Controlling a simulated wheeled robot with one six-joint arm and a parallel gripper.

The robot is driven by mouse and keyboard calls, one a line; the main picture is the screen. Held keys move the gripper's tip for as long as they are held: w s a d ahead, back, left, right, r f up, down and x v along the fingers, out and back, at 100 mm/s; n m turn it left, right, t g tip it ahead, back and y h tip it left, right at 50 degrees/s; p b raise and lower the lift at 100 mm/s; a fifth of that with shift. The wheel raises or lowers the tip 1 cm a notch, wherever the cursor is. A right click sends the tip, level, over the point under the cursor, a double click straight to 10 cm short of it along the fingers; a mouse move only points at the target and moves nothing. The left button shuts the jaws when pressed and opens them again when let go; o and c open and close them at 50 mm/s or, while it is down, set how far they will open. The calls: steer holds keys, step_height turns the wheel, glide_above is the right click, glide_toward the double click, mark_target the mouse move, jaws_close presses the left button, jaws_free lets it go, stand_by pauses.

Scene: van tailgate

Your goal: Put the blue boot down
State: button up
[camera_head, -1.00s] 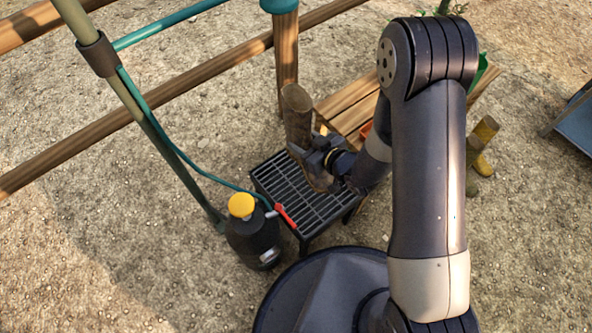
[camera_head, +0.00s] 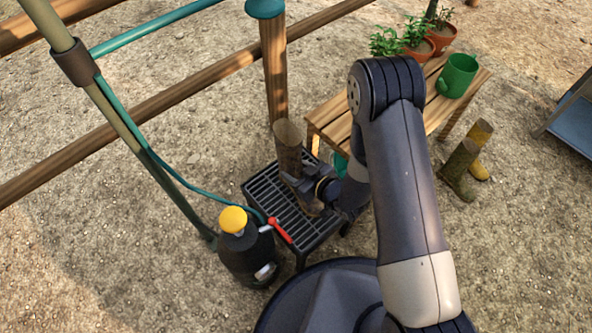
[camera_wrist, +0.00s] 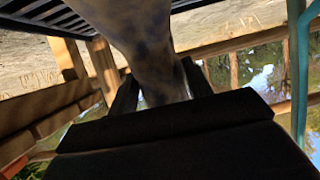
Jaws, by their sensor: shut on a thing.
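My gripper (camera_head: 303,186) is shut on a boot (camera_head: 288,143), which looks brown and muddy with little blue showing in the head view. The boot is roughly upright, its open top upward, above the black slatted grate (camera_head: 262,190). In the wrist view the mud-streaked boot (camera_wrist: 140,35), with a faint bluish tint, runs between my two fingers. Part of the grate (camera_wrist: 40,12) shows at the upper left there.
A black tank (camera_head: 246,256) with a yellow cap and a red-handled lance (camera_head: 280,230) stands against the grate's front left. A wooden bench (camera_head: 335,128) with potted plants and a green watering can (camera_head: 458,76) is behind. An olive boot (camera_head: 460,166) and a yellow boot (camera_head: 480,135) stand right.

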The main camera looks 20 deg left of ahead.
steer(key=o, duration=1.2)
steer(key=shift+f, duration=0.1)
steer(key=shift+c, duration=0.2)
steer(key=shift+r, duration=0.25)
steer(key=p+v, duration=0.2)
steer(key=v, duration=1)
